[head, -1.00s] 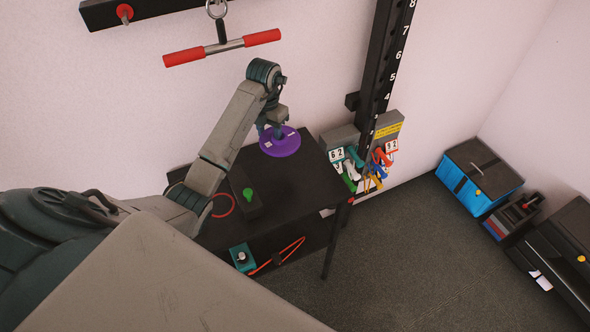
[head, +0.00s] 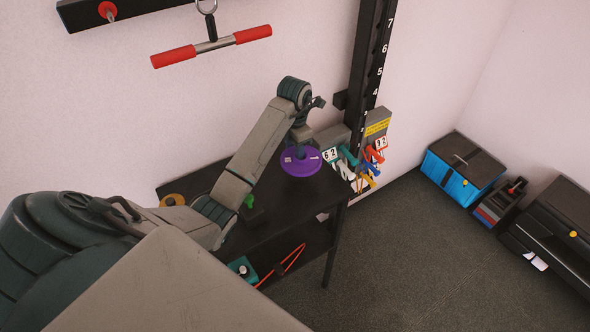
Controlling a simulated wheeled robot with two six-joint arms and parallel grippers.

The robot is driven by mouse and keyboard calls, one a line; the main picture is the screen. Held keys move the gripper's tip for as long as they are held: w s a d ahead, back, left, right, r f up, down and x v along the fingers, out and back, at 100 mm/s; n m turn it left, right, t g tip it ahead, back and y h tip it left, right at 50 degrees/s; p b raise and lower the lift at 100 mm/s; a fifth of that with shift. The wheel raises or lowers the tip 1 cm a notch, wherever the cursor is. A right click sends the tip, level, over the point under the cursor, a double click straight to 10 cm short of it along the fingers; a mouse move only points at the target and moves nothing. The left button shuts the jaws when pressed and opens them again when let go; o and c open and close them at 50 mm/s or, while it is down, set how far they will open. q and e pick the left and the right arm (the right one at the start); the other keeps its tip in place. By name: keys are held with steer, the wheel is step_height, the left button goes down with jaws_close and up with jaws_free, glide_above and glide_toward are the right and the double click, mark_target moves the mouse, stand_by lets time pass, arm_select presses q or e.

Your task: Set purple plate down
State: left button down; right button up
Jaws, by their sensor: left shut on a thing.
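The purple plate (head: 301,161) is a round disc with small white marks, at the far right end of the black table (head: 275,222). My left gripper (head: 300,150) reaches down over its middle and is shut on it. The fingertips are small and partly hidden by the wrist. I cannot tell whether the plate touches the tabletop. My right gripper is not in view.
A green knob (head: 249,201) on a dark block and a yellow disc (head: 172,200) are partly behind my arm. A black numbered post (head: 368,75) and a box with coloured handles (head: 376,150) stand close right of the plate. A blue crate (head: 452,182) sits farther right.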

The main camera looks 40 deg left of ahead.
mark_target(294, 162)
arm_select(q)
steer(key=shift+f, duration=0.75)
step_height(294, 162, down, 4)
steer(key=shift+r+p, duration=0.2)
steer(key=shift+p, duration=0.6)
steer(key=shift+f, duration=0.2)
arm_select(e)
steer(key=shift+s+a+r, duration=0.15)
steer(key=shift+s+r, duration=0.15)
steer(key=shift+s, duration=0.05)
arm_select(q)
steer(key=shift+f, duration=0.15)
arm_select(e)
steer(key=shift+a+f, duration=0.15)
arm_select(q)
steer(key=c, duration=0.8)
jaws_free()
steer(key=shift+s, duration=0.1)
